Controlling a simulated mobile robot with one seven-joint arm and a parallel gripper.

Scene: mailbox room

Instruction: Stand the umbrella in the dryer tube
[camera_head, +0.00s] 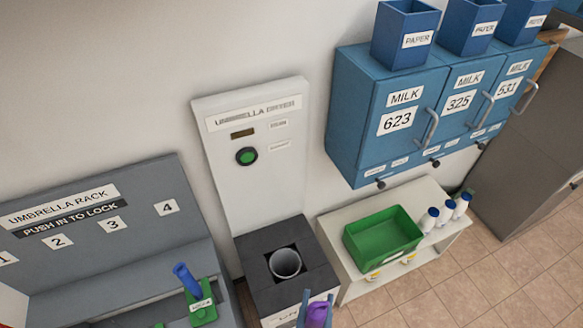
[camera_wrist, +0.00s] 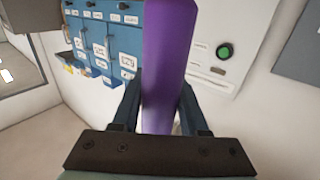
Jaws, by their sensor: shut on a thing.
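A purple umbrella (camera_wrist: 165,70) is held upright between the two blue fingers of my gripper (camera_wrist: 162,108) in the wrist view. In the head view the purple umbrella (camera_head: 317,314) and my gripper (camera_head: 316,318) show only at the bottom edge. The umbrella's lower part is out of view. The dryer is a white panel (camera_head: 250,190) with a green button (camera_head: 246,156) above a dark box. The round grey dryer tube (camera_head: 285,263) opens in the top of that box and looks empty. My gripper is in front of the box, to the right of the tube in the picture.
A grey umbrella rack (camera_head: 110,240) at left holds a blue-handled umbrella (camera_head: 187,279) in a green holder. A white shelf with a green bin (camera_head: 382,237) and white bottles (camera_head: 445,210) stands right of the dryer. Blue milk boxes (camera_head: 400,110) hang above the shelf.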

